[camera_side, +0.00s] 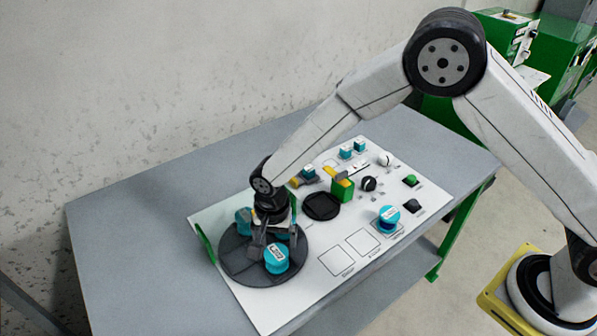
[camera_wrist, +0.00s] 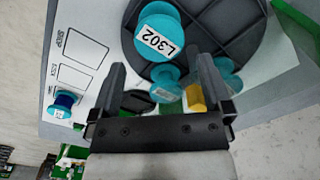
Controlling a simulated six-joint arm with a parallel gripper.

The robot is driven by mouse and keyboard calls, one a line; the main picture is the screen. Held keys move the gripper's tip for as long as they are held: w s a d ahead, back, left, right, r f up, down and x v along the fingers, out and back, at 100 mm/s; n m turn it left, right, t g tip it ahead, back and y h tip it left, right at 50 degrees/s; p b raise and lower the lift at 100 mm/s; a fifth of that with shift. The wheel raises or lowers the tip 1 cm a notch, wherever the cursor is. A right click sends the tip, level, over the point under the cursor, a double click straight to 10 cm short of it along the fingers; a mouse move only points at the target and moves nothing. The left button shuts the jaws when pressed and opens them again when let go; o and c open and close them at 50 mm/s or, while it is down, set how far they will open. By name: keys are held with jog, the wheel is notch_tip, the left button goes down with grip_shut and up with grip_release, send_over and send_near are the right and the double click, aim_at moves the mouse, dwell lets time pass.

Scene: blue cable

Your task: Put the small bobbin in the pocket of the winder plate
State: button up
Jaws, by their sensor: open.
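A dark round plate with raised dividers (camera_side: 238,266) carries several teal bobbins. It also shows in the wrist view (camera_wrist: 245,22). A bobbin labelled L302 (camera_wrist: 160,38) stands near its rim, and shows at the front in the side view (camera_side: 276,259). A smaller-looking teal bobbin (camera_wrist: 166,82) appears between my fingers in the wrist view. Another (camera_wrist: 228,76) is partly hidden by the right finger. My gripper (camera_wrist: 162,66) is open, pointing down over the plate; it also shows in the side view (camera_side: 272,240). Contact with any bobbin is unclear, as is which bobbin is the small one.
A white panel (camera_side: 310,268) lies under the plate on a grey table (camera_side: 120,220). A blue-wound bobbin (camera_side: 388,218) stands at its right. A black disc (camera_side: 321,206), a green block (camera_side: 342,189) and several knobs stand farther back. Marked squares at the front are clear.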

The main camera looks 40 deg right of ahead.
aim_at(276, 252)
jog(key=shift+f, duration=1.1)
jog(key=shift+s+f, duration=0.1)
jog(key=shift+f, duration=2.45)
jog(key=c, duration=1.2)
jog(key=shift+r, duration=0.15)
